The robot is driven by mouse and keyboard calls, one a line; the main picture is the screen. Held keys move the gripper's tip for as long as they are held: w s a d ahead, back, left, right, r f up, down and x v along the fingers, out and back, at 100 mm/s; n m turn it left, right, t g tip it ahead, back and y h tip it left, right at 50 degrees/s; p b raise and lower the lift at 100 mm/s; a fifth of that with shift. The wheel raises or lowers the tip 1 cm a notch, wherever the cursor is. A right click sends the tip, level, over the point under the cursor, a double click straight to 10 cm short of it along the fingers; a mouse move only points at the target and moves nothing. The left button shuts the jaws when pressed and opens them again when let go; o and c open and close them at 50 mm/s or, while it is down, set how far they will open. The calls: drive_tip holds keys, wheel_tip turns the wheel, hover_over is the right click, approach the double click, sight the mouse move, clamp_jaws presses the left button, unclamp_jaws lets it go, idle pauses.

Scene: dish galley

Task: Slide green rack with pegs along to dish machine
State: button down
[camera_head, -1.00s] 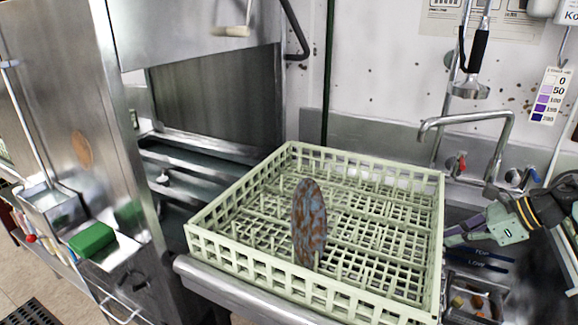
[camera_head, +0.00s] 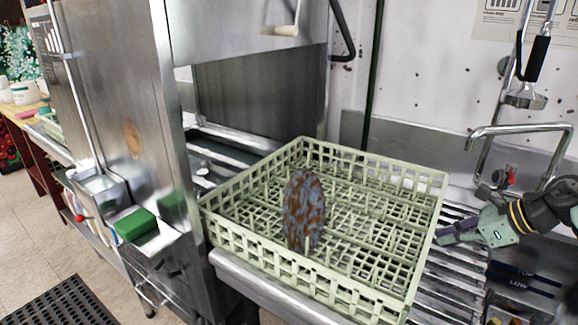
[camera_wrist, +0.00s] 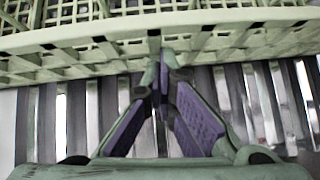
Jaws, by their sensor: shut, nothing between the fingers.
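The pale green rack (camera_head: 330,285) with pegs sits on the metal counter in front of the dish machine (camera_head: 258,105). Its left end is at the machine's open side. A speckled blue-brown plate (camera_head: 304,210) stands upright among the pegs. My gripper (camera_head: 440,238) is at the rack's right wall, low down, with its fingers closed and empty. In the wrist view, the purple-padded fingertips (camera_wrist: 160,72) meet at the rack's wall (camera_wrist: 80,45) and appear to touch it.
Bare metal slats (camera_head: 455,265) lie to the rack's right, under my gripper. A faucet (camera_head: 520,130) and spray handle (camera_head: 535,60) are at the back right. A green sponge (camera_head: 135,224) sits on a small shelf on the machine's side. A black mat (camera_head: 70,302) lies on the floor.

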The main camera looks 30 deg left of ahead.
sight(262, 170)
drive_tip(key=a, duration=2.2)
drive_tip(key=w+a, duration=0.1)
drive_tip(key=a, duration=1.1)
drive_tip(key=shift+r, duration=0.1)
drive_tip(key=a, duration=1.8)
drive_tip(key=shift+w+a, duration=0.2)
drive_tip(key=shift+w, duration=0.15)
drive_tip(key=shift+d+b, duration=0.7)
drive_tip(key=shift+d, duration=2.85)
drive_tip(key=shift+p+v, duration=0.85)
drive_tip(key=shift+v, duration=1.5)
drive_tip(key=shift+w+v, duration=0.2)
drive_tip(key=shift+v, duration=2.05)
drive_tip(key=shift+a+r, duration=0.1)
drive_tip(key=shift+a, duration=0.05)
